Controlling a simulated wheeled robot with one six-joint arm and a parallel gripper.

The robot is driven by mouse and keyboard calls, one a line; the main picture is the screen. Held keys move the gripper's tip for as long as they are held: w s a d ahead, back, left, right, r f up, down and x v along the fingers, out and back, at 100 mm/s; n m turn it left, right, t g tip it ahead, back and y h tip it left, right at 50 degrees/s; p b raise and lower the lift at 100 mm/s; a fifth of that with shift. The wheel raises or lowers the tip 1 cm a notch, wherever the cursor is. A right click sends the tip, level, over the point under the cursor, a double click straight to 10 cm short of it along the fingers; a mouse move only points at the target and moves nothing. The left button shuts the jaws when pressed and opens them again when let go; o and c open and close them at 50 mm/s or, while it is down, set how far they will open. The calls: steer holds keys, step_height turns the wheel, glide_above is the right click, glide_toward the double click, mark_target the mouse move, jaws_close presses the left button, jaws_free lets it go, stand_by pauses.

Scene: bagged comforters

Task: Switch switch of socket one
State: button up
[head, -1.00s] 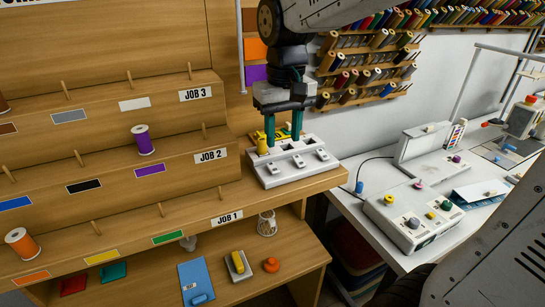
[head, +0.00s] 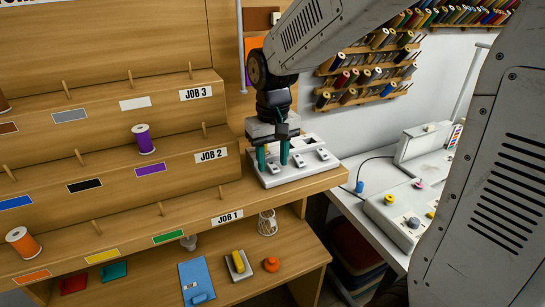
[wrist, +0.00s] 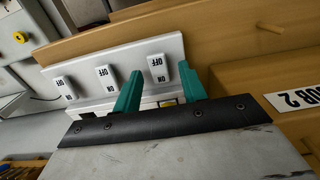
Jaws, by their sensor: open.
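The white socket block (head: 285,178) sits on the wooden shelf's right end. In the wrist view (wrist: 125,60) it shows white rocker switches marked ON and OFF: a left one (wrist: 63,88), a middle one (wrist: 105,80) and a right one (wrist: 157,66). My gripper (head: 272,165) has two green fingers, apart and empty, over the block's left part. In the wrist view my gripper (wrist: 160,70) has its fingertips on either side of the right switch. I cannot tell whether they touch the block. In the head view the fingers hide the leftmost part of the block.
The stepped wooden rack (head: 100,130) with pegs and labels stands left of the block. A purple spool (head: 143,139) and an orange spool (head: 22,241) stand on it. A white table (head: 350,178) with a machine (head: 400,215) lies to the right. Small items fill the lower shelf.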

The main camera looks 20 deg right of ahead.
jaws_close()
steer(key=shift+w+g, duration=0.35)
steer(key=shift+g, duration=0.85)
jaws_free()
steer(key=v, duration=0.7)
steer(key=shift+r, duration=0.4)
